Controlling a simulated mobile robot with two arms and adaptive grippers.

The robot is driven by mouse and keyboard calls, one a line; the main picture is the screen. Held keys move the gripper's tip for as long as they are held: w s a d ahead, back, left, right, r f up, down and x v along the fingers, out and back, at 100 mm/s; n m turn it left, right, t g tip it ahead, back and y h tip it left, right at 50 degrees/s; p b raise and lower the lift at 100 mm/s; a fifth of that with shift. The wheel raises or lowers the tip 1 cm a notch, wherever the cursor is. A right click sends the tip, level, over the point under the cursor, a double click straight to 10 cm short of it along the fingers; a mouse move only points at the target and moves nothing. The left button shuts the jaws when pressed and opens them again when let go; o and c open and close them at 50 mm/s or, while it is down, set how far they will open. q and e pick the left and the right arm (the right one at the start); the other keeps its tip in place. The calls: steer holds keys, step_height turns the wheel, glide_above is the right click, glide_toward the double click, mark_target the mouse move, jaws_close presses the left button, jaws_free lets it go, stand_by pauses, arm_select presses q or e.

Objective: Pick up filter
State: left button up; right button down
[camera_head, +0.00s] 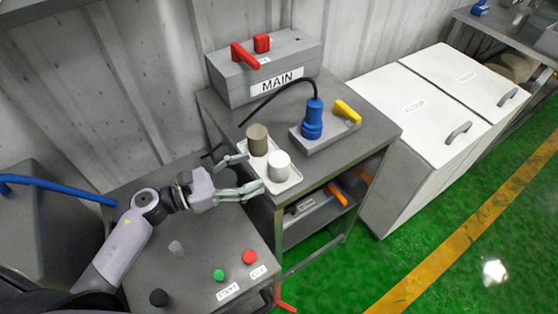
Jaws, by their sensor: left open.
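Two short cylinders that look like filters stand upright on a white tray (291,184) on the grey table. The olive-brown one (258,140) is at the back, and the white one (279,165) is in front and to the right. My left gripper (248,174) is open, its fingers spread at the tray's left side. One finger is near the brown cylinder and the other is by the tray's front left edge. Nothing is between the fingers. Whether a finger touches the tray I cannot tell. My right gripper does not show.
A grey MAIN box (265,68) with red handles stands at the table's back. A blue plug (312,118) with a black cable and a yellow handle (347,111) sit on a grey block. A lower console has green (218,275) and red (249,257) buttons. White bins stand right.

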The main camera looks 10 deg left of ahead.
mark_target(280, 164)
arm_select(q)
steer(key=x, duration=0.3)
steer(key=shift+p, duration=0.35)
steer(key=p+x, duration=0.2)
steer(key=x, duration=0.3)
steer(key=shift+s+f+p, duration=0.1)
steer(key=shift+s+p, duration=0.05)
steer(key=shift+p, duration=0.25)
steer(key=shift+d+f, duration=0.1)
steer(key=shift+d, duration=0.1)
steer(key=shift+c, duration=0.3)
steer(key=c, duration=1.2)
